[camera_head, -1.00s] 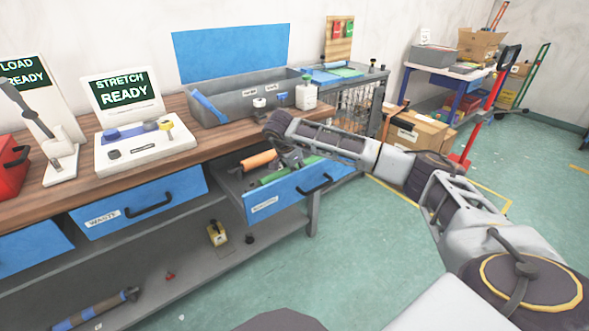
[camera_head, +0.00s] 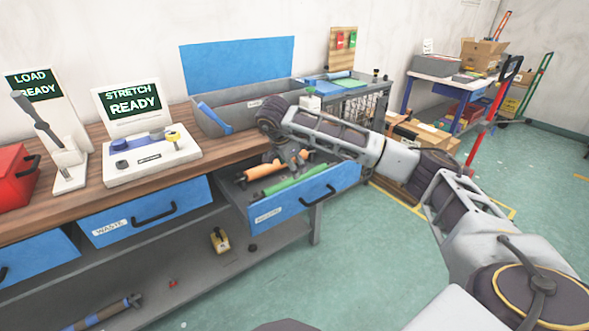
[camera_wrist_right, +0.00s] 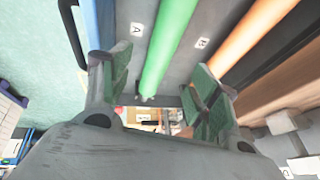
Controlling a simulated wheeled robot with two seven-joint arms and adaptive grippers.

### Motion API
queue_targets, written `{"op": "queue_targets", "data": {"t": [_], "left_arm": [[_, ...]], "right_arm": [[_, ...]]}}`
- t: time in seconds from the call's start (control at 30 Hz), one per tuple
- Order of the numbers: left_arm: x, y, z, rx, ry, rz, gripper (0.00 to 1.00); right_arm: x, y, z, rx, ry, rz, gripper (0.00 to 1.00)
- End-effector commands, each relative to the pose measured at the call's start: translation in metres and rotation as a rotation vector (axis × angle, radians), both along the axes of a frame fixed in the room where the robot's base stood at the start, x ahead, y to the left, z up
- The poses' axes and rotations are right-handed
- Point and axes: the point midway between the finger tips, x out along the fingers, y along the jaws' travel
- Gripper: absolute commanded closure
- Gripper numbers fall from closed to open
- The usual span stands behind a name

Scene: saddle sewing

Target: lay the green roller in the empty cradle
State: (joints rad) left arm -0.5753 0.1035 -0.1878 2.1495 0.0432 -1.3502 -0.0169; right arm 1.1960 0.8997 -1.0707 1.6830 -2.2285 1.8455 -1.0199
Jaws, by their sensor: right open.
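The green roller (camera_head: 297,180) lies in the open blue-fronted drawer (camera_head: 345,181) under the bench, nearer the drawer's front than the orange roller (camera_head: 263,171). My right gripper (camera_head: 287,162) is over the drawer, pointing down. In the right wrist view my right gripper (camera_wrist_right: 160,98) is open and empty, its green-padded fingers apart. The green roller (camera_wrist_right: 168,42) runs up the picture in line with the gap between them; the orange roller (camera_wrist_right: 245,32) lies to the right. I cannot pick out the empty cradle. My left gripper is out of view.
The wooden bench top (camera_head: 110,190) carries a stretch station (camera_head: 150,160), a lever stand (camera_head: 68,165), a red box (camera_head: 15,178) and a grey tray (camera_head: 232,118). A yellow object (camera_head: 220,240) sits on the lower shelf. Open floor lies to the right.

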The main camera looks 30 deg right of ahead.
Motion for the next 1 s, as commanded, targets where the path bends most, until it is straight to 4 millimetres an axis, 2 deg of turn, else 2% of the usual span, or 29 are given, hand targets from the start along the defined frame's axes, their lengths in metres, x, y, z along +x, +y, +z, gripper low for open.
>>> {"op": "queue_targets", "data": {"t": [0.1,0.3,0.77,1.0], "left_arm": [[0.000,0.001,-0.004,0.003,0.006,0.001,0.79],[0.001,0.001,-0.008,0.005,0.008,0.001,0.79],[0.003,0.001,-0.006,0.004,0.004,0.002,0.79],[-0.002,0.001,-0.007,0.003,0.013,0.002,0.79]], "right_arm": [[-0.003,0.005,0.012,0.001,0.000,0.001,0.39],[-0.005,0.008,0.020,0.001,0.000,0.000,0.39],[-0.005,0.008,0.020,0.000,0.001,0.000,0.39],[-0.005,0.008,0.020,0.000,0.001,0.000,0.39]]}}
